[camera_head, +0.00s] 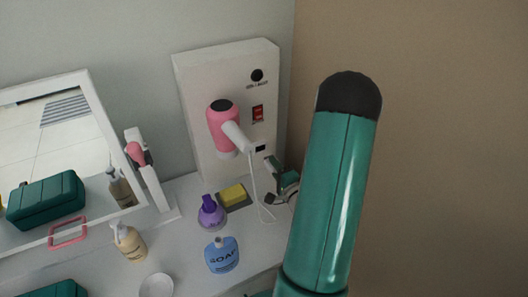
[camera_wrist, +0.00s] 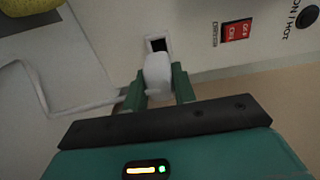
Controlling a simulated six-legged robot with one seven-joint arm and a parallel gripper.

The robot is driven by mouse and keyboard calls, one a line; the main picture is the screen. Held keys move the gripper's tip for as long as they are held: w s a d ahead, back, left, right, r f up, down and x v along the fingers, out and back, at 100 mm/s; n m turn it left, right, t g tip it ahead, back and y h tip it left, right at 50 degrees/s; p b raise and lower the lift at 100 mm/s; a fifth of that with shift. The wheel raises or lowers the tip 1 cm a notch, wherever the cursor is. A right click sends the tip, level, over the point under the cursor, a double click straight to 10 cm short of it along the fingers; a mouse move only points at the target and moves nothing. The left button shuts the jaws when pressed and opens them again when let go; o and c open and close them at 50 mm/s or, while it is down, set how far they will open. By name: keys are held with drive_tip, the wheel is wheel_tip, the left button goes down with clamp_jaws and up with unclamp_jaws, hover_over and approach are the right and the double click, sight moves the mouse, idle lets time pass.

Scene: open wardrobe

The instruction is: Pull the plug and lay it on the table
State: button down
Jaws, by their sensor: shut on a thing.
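A white plug (camera_wrist: 158,74) sits between the green fingers of my gripper (camera_wrist: 158,86), which is shut on it. Its white cord (camera_wrist: 70,111) runs off to the left in the wrist view and hangs in a loop in the head view (camera_head: 255,187). The dark socket opening (camera_wrist: 158,45) shows just beyond the plug's end; I cannot tell whether any prongs still reach into it. In the head view my gripper (camera_head: 270,164) is beside the panel, just below the socket (camera_head: 260,148). The white table (camera_head: 190,235) lies below.
A pink hair dryer (camera_head: 223,125) is mounted on the white panel (camera_head: 200,85), with a red switch (camera_wrist: 237,32). A purple bottle (camera_head: 211,213), a blue soap bottle (camera_head: 221,256) and a yellow sponge (camera_head: 233,194) stand on the table near the cord. A mirror (camera_head: 60,150) is at left.

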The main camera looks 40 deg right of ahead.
drive_tip(key=shift+w+a+r+n+y, duration=0.1)
drive_tip(key=shift+w+n+y, duration=0.05)
drive_tip(key=shift+n+y, duration=0.3)
drive_tip(key=shift+w+a+r+n+y, duration=0.1)
drive_tip(key=shift+n+y, duration=0.15)
drive_tip(key=shift+y, duration=0.3)
drive_tip(key=shift+a+f+n+g+y, duration=0.1)
drive_tip(key=shift+a+n+g+y, duration=0.1)
drive_tip(key=shift+n+g+y, duration=0.3)
drive_tip(key=shift+a+y, duration=0.15)
drive_tip(key=shift+y, duration=0.55)
drive_tip(key=shift+s+a+f+n+g+y, duration=0.1)
drive_tip(key=shift+s+f+n+g+y, duration=0.1)
drive_tip(key=shift+n+g+y, duration=0.25)
drive_tip(key=shift+s+a+f+n+g+y, duration=0.1)
drive_tip(key=shift+s+n+g+y, duration=0.05)
drive_tip(key=shift+n+g+y, duration=0.25)
drive_tip(key=shift+s+f+n+g+y, duration=0.15)
drive_tip(key=shift+s+n+g+y, duration=0.1)
drive_tip(key=shift+y, duration=0.1)
drive_tip(key=shift+s+d+f+n+g+y, duration=0.25)
drive_tip(key=shift+s+f+g, duration=0.25)
drive_tip(key=shift+f, duration=0.8)
drive_tip(key=shift+s+d+f+n+g+y, duration=0.25)
drive_tip(key=shift+s+f, duration=0.5)
drive_tip(key=shift+f, duration=0.6)
drive_tip(key=shift+s+d+f+n+g+y, duration=0.1)
drive_tip(key=shift+s+d+f+n+g, duration=0.3)
drive_tip(key=shift+f, duration=0.9)
